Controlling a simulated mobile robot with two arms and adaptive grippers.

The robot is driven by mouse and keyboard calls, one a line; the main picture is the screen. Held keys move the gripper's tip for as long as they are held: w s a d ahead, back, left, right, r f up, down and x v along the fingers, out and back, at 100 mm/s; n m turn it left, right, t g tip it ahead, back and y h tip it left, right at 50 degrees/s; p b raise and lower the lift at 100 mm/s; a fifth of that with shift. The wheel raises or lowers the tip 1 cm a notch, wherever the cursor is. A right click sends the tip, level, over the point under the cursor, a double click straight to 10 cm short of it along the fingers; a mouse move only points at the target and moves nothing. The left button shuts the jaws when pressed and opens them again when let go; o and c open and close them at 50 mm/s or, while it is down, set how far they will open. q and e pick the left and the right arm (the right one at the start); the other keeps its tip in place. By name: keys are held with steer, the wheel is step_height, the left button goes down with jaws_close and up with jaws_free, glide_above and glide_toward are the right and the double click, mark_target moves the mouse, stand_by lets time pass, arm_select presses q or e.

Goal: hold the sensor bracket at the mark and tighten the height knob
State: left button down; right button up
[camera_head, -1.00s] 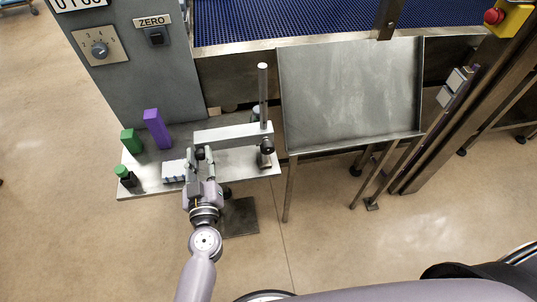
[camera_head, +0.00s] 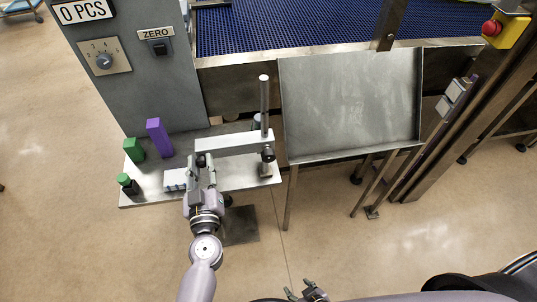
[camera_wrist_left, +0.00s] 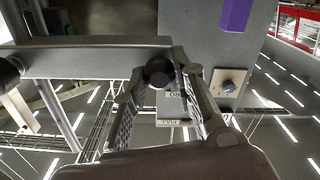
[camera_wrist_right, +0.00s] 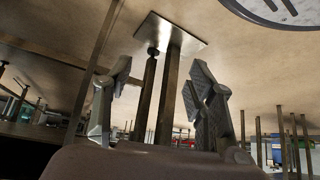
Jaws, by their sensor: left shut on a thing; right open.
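The sensor bracket (camera_head: 232,144) is a pale horizontal arm reaching left from an upright grey post (camera_head: 264,105). The black height knob (camera_head: 268,154) sits at the arm's post end; in the left wrist view a dark knob (camera_wrist_left: 10,72) shows at the far left. My left gripper (camera_head: 201,163) is shut on the bracket's free end; in the left wrist view a dark round part (camera_wrist_left: 157,73) shows between its fingers. My right gripper (camera_head: 308,291) is open and empty, low at the bottom edge of the head view, well away from the knob. I cannot make out the mark.
A purple block (camera_head: 158,138), a green block (camera_head: 134,149), a green-topped black item (camera_head: 127,184) and a pale ribbed block (camera_head: 175,180) stand on the metal shelf (camera_head: 145,196). A sloped metal tray (camera_head: 350,100) is right of the post. Open floor lies in front.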

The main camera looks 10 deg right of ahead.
steer(key=w+a+r+t+y, duration=0.1)
steer(key=w+a+r+t, duration=0.35)
steer(key=w+r, duration=0.45)
steer(key=m+t+h, duration=0.3)
steer(key=t+h, duration=0.1)
steer(key=t, duration=0.3)
glide_toward(269, 159)
steer(key=w, duration=1)
steer(key=shift+w+d, duration=0.15)
steer(key=shift+w, duration=0.25)
steer(key=shift+c, duration=0.2)
steer(key=c, duration=1.1)
steer(key=shift+c, duration=0.2)
steer(key=shift+m, duration=0.5)
